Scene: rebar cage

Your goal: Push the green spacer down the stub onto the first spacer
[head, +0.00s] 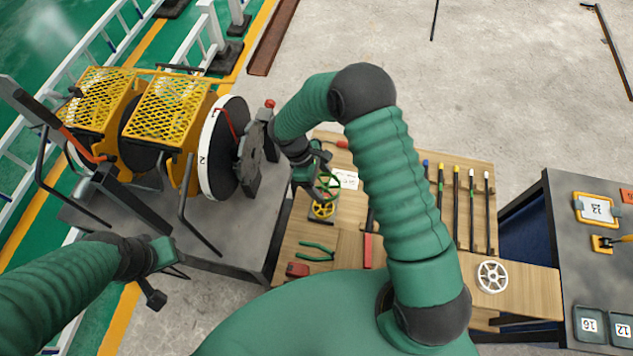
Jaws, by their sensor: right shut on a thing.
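The green spacer (329,183) is a spoked wheel just above the left part of the wooden board. My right gripper (318,180) is shut on it. A yellow spoked spacer (322,210) sits just below the green one in the picture, close to the board. The stub is too small and hidden to make out, so I cannot tell whether the green spacer is around it or touches the yellow one. My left gripper (168,278) hangs at the lower left, beside the grey bench and away from the spacers; its jaw opening is unclear.
The wooden board (285,262) holds green pliers (316,251), several upright-looking rods, and a white wheel (492,276). Yellow-guarded reels (220,150) stand on the grey bench at left. A dark table (566,235) with labelled trays is at right.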

